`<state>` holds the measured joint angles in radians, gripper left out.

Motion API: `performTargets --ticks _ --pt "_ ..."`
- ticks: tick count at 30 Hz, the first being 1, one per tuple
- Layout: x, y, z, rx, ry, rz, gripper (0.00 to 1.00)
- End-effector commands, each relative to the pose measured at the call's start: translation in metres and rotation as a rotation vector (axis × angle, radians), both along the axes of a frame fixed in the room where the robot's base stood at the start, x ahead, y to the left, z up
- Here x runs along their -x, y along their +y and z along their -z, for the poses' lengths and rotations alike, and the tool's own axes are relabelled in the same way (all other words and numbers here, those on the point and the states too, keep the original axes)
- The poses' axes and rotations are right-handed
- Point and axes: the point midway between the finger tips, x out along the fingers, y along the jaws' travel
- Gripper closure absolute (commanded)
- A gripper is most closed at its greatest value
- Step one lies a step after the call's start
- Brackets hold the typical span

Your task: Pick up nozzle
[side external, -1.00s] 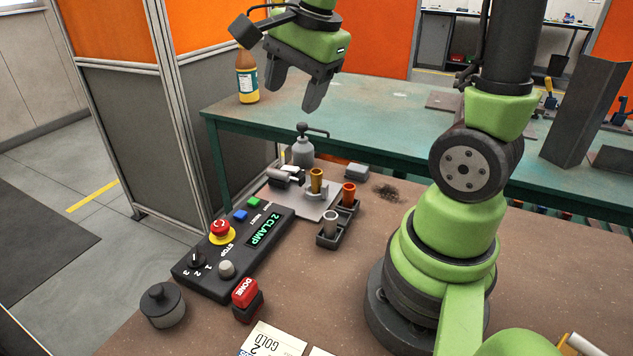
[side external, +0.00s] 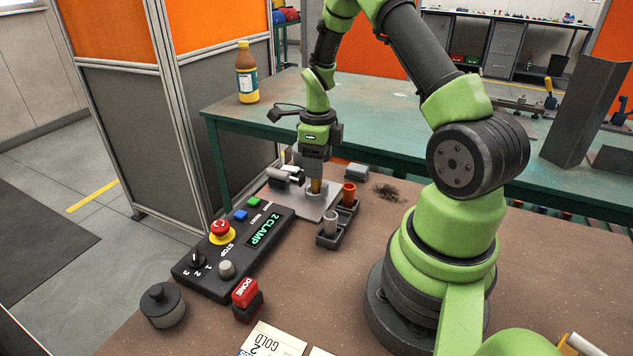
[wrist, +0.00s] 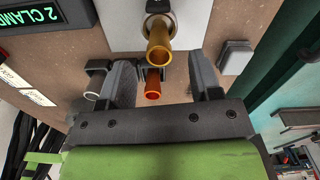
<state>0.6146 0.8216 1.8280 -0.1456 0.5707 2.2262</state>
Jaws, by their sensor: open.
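The gold nozzle (side external: 315,186) stands upright in the holder on the light grey plate (side external: 331,203), directly below my gripper (side external: 314,172). In the wrist view the gold nozzle (wrist: 159,44) shows its open end, just beyond and roughly centred between the two spread fingertips of my gripper (wrist: 160,68). My gripper is open and points down; whether its fingers reach down beside the nozzle is unclear. An orange-red nozzle (side external: 349,193) and a silver nozzle (side external: 330,222) stand in a dark two-pocket tray (side external: 327,241) to the right. The upper part of the gold nozzle is partly hidden by my fingers.
A black control box (side external: 212,271) with a green "2 CLAMP" display lies left of the plate. A grey block (side external: 357,171) and dark shavings (side external: 387,192) are close on the right. A red DONE button (side external: 245,292) stands in front.

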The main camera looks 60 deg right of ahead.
Motion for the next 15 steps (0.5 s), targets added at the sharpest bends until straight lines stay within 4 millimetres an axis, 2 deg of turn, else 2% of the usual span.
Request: performTargets --ticks 9,15 --pt "-0.003 0.001 0.044 -0.002 0.002 0.0 0.42" --pt "-0.004 0.001 0.048 0.001 -0.001 -0.001 0.42"
